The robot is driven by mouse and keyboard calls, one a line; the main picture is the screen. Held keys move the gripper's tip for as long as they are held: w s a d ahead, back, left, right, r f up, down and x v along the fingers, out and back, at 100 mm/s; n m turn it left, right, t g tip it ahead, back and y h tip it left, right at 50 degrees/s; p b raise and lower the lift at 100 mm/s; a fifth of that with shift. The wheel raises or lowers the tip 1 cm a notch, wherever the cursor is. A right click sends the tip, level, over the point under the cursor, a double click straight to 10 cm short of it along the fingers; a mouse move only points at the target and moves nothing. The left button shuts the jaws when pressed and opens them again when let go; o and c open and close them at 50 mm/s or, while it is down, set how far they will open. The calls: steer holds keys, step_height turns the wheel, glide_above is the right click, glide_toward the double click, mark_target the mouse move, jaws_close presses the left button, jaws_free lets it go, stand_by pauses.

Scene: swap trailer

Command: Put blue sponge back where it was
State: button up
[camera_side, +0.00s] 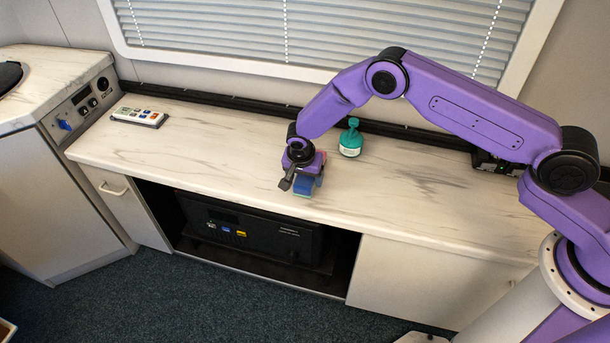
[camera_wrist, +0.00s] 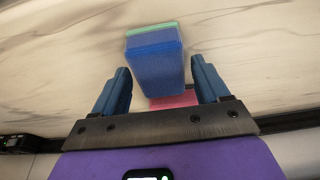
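The blue sponge (camera_wrist: 155,65) is a block with a green layer on one face. In the wrist view it lies between the fingers of my gripper (camera_wrist: 160,75), with a clear gap to the right finger and a very narrow one, if any, to the left finger. My gripper looks open around it. In the side view the blue sponge (camera_side: 303,187) shows low under my gripper (camera_side: 301,179), at the counter's front half; whether it touches the counter is hard to tell. A pink object (camera_wrist: 174,98) shows just behind the sponge, mostly hidden.
The marbled counter (camera_side: 220,150) is mostly clear. A teal bottle (camera_side: 350,141) stands behind and right of my gripper, near the window side. A white remote (camera_side: 139,117) lies at the far left. The counter's front edge is close to the sponge.

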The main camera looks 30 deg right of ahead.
mark_target(302, 186)
stand_by(0.3)
steer(key=v, duration=1.2)
steer(key=shift+r, duration=0.15)
steer(key=s+d+r+n+y, duration=0.1)
steer(key=s+d+r+n, duration=0.3)
steer(key=s+r+n, duration=0.85)
steer(key=s+d+r+n, duration=0.2)
steer(key=s+d+n, duration=0.1)
steer(key=s, duration=0.5)
steer(key=s+d+r+n+g+y, duration=0.1)
steer(key=s+d+r+n, duration=0.1)
steer(key=s+d, duration=0.4)
steer(key=s+d+r+n+g, duration=0.1)
steer(key=s+d+n, duration=0.3)
steer(key=s, duration=0.8)
steer(key=shift+d+r+y, duration=0.3)
steer(key=shift+d+r, duration=0.15)
steer(key=shift+d, duration=0.2)
